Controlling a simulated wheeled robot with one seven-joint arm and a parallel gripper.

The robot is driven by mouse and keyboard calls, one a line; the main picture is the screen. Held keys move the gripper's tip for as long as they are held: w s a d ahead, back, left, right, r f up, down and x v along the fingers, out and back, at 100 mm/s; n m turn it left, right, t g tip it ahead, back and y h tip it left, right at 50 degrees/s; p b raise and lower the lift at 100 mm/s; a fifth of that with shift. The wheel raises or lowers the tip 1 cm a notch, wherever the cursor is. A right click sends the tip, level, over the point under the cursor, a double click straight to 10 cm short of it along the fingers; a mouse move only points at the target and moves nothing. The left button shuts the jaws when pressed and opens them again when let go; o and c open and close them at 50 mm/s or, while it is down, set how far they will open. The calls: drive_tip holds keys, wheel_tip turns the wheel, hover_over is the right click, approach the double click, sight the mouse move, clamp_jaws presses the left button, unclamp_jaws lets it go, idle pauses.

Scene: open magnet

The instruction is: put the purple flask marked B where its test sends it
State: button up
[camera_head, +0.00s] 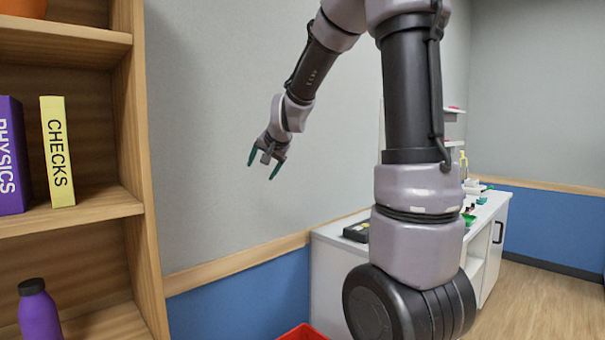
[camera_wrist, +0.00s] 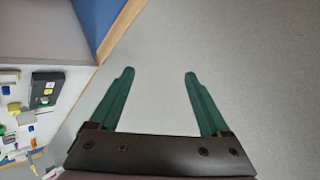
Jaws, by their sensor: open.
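A purple flask (camera_head: 39,312) with a dark cap stands on the lowest visible shelf at the left in the head view. The bottom of the flask is cut off by the frame, and no letter B can be read on it. My gripper (camera_head: 264,172) is in the air in front of the grey wall, to the right of the shelf and well apart from the flask. Its green fingers are spread with nothing between them, as the wrist view (camera_wrist: 158,88) also shows.
A wooden bookcase (camera_head: 138,150) holds a purple PHYSICS book (camera_head: 12,155) and a yellow CHECKS book (camera_head: 57,150). A white counter (camera_head: 330,270) with a dark device (camera_head: 356,231) and small items stands behind my arm. A red bin (camera_head: 303,333) shows at the bottom edge.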

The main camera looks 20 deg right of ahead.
drive_tip(key=s+r+n+g, duration=0.2)
drive_tip(key=s+n+g, duration=0.1)
drive_tip(key=s, duration=2.7)
drive_tip(key=shift+r+y, duration=0.25)
drive_tip(key=shift+y, duration=0.15)
drive_tip(key=shift+w+a, duration=0.1)
